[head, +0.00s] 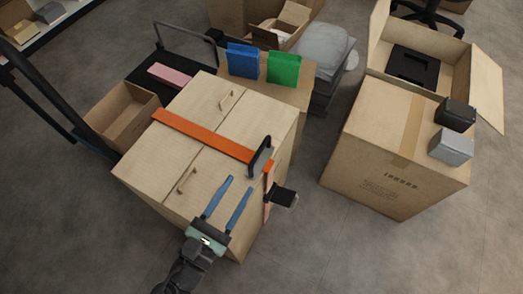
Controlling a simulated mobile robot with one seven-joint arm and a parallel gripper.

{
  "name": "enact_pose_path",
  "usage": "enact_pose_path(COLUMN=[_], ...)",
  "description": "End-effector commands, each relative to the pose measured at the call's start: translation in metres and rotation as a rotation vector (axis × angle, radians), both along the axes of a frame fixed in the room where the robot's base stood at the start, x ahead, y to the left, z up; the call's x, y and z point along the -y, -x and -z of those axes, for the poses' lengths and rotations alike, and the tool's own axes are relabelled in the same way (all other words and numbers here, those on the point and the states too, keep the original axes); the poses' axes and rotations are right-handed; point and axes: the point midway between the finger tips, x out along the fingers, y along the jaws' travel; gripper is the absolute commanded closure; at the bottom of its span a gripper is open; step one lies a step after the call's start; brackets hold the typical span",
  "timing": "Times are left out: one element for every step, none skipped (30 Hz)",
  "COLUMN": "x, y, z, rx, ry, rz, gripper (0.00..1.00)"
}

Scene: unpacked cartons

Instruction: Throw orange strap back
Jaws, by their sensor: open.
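The orange strap (205,134) runs flat across the top of a pale wooden two-door cabinet (175,155), which lies with its doors facing up. The strap reaches the right edge, where a black buckle-like piece (261,156) stands up. An orange length hangs down the cabinet's right side, beside a black block-like part (283,197); how they join is unclear. My gripper (239,183) has two blue fingers spread apart with nothing seen between them. It is over the near right part of the cabinet, to the near left of the buckle and apart from the strap in the picture.
Two door handles (187,181) (227,100) stick up from the cabinet. Behind it, a carton (292,92) bears a blue box (242,60) and a green box (284,68). A large carton (345,150) stands right, with clear floor between. An open carton (120,120) adjoins the left.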

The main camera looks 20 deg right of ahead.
Motion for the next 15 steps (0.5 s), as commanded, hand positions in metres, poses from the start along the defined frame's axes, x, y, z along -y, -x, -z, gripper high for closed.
enact_pose_path(x=[0.007, 0.011, 0.018, 0.023, 0.028, 0.035, 0.04, 0.045, 0.052, 0.056, 0.061, 0.067, 0.071, 0.074, 0.079], y=[-0.005, -0.008, -0.013, -0.017, -0.021, -0.026, -0.03, -0.035, -0.04, -0.043, -0.047, -0.052, -0.055, -0.058, -0.062], z=[0.0, 0.001, 0.001, 0.001, 0.001, 0.001, 0.001, 0.001, 0.001, 0.001, 0.001, 0.001, 0.001, 0.001, 0.001], rx=[0.004, 0.005, 0.005, 0.006, 0.006, 0.006, 0.007, 0.008, 0.007, 0.008, 0.007, 0.008, 0.007, 0.007, 0.007], ry=[-0.002, -0.002, -0.003, -0.004, -0.004, -0.004, -0.004, -0.005, -0.004, -0.005, -0.005, -0.006, -0.005, -0.005, -0.005], rz=[0.004, 0.004, 0.004, 0.005, 0.005, 0.005, 0.005, 0.005, 0.004, 0.005, 0.004, 0.004, 0.004, 0.003, 0.003], gripper=[0.55, 0.55, 0.55, 0.55, 0.55, 0.55, 0.55, 0.55, 0.55, 0.55, 0.55, 0.55, 0.55, 0.55, 0.55])
